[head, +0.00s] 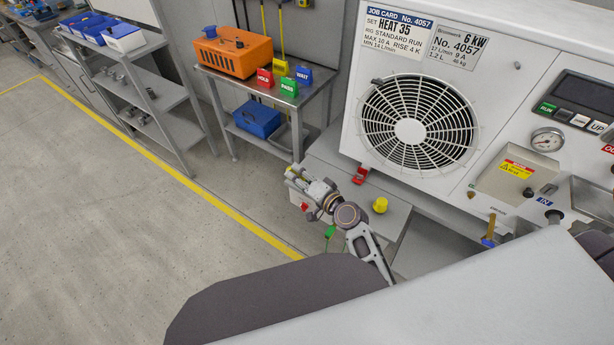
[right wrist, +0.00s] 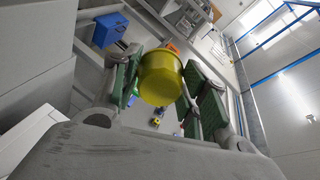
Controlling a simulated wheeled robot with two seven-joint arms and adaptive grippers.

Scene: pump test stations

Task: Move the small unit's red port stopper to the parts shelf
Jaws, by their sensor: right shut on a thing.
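My right gripper (head: 293,178) is over the floor side of the low grey bench, in front of the big white unit. In the right wrist view its green-padded fingers (right wrist: 165,85) are shut on a yellow round stopper (right wrist: 162,78). Only a little yellow shows at the fingertips in the head view. Another yellow cap (head: 380,204) stands on the grey bench top (head: 345,160), apart from the gripper. I see no clearly red stopper in the grip. A grey shelf rack (head: 150,95) stands at the upper left. My left gripper is not in view.
The white unit (head: 500,55) with a fan fills the right. A table (head: 262,85) at the back holds an orange case (head: 232,52) and coloured signs, with a blue box (head: 257,118) below. A red clip (head: 360,175) lies near the unit. Left floor is clear.

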